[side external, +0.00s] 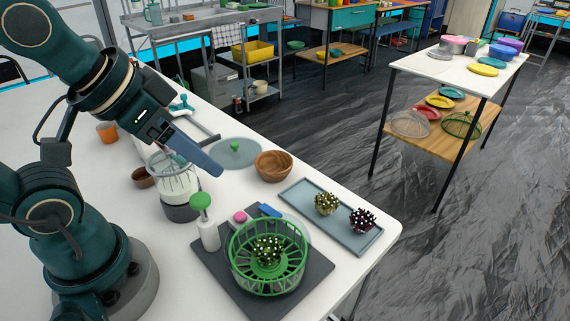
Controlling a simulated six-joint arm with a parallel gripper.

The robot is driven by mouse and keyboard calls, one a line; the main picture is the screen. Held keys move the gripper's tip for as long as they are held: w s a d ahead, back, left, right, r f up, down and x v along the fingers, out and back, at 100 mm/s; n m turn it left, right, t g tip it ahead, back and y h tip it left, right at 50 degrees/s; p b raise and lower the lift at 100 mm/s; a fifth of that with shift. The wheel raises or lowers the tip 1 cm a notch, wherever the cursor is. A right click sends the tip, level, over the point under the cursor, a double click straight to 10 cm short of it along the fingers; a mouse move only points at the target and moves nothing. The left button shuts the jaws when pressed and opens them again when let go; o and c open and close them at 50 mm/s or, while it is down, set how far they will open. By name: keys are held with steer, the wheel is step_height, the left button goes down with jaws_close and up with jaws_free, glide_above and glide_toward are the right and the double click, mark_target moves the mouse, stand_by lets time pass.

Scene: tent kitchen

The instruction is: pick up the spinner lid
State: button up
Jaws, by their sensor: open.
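The spinner lid (220,159) looks like a flat, grey, see-through disc with a green knob (235,146) at its middle. It lies on the white table behind the clear jar and left of the wooden bowl. My gripper (217,171) points down to the right, above the table, in front of the lid's left side in the picture. It is open, with nothing seen between its fingers, and appears apart from the lid. The green spinner basket (240,275) stands on a dark mat (213,262) at the front, with a spiky green-brown ball (267,249) inside.
A clear jar on a dark base (181,213) stands just below my gripper. A wooden bowl (273,166), a green-topped bottle (208,234) and a blue-grey tray (339,229) with two spiky balls are nearby. A small brown bowl (143,178) and orange cup (107,132) stand left.

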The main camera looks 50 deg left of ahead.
steer(key=w+a+r, duration=0.3)
steer(key=w, duration=0.4)
steer(key=n+g+y, duration=0.1)
steer(key=n+g, duration=0.2)
steer(key=n, duration=0.2)
glide_above(234, 143)
steer(key=s, duration=0.1)
steer(key=f, duration=0.9)
steer(key=d+f, duration=0.1)
steer(key=f, duration=0.4)
steer(key=shift+s+f, duration=0.1)
steer(key=shift+s, duration=0.05)
steer(key=shift+a+f+g, duration=0.2)
steer(key=shift+f+g, duration=0.1)
steer(key=shift+f, duration=0.05)
steer(key=shift+x, duration=2.2)
jaws_close()
